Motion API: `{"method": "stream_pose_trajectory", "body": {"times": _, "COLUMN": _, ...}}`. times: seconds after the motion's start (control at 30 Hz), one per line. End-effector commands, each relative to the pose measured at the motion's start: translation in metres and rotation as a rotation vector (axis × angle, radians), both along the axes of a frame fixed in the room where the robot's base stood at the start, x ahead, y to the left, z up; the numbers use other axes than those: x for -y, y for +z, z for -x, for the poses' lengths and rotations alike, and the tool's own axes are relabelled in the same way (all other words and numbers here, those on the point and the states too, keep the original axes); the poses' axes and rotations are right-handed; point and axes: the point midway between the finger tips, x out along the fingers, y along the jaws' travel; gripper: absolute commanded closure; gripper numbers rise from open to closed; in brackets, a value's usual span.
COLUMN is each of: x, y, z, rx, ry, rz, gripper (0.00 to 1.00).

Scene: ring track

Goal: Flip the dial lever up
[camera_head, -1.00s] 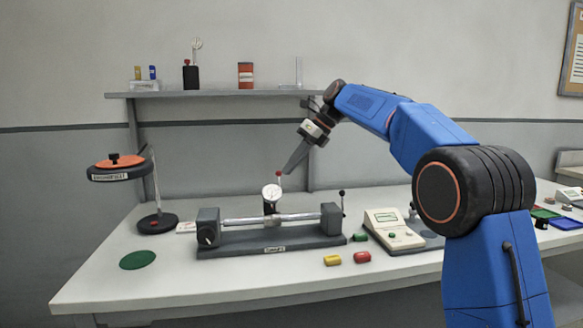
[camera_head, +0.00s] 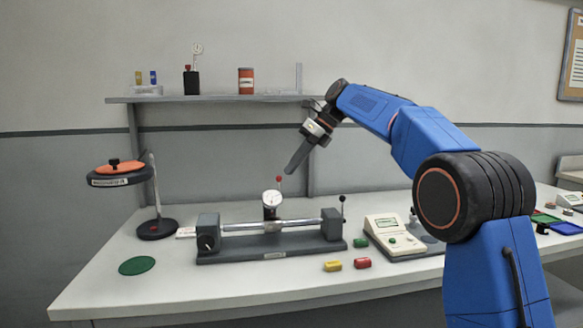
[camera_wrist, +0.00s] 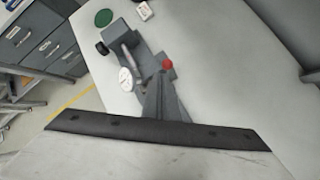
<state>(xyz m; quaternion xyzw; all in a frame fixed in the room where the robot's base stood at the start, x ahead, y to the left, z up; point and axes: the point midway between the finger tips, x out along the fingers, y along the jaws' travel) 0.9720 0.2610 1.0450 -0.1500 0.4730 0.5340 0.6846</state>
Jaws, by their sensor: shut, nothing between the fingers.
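The dial gauge (camera_head: 272,198) with a white face stands on the bar of a grey bench fixture (camera_head: 270,254). A thin lever with a red ball tip (camera_head: 279,179) rises just right of and behind the dial, upright or nearly so. In the wrist view, the red ball (camera_wrist: 168,64) shows just beyond my fingertips, with the dial face (camera_wrist: 125,79) to its left. My gripper (camera_head: 290,172) is shut and empty. It points down and left, with its tip close to the red ball. I cannot tell whether it touches the lever.
A magnifier lamp (camera_head: 120,175) stands at the left. A shelf (camera_head: 215,95) runs along the wall above. The front of the table is mostly clear.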

Motion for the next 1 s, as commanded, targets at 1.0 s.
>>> {"method": "stream_pose_trajectory", "body": {"times": 1.0, "x": 0.081, "y": 0.080, "z": -0.002, "rx": 0.002, "ry": 0.001, "rz": -0.001, "gripper": 1.00}}
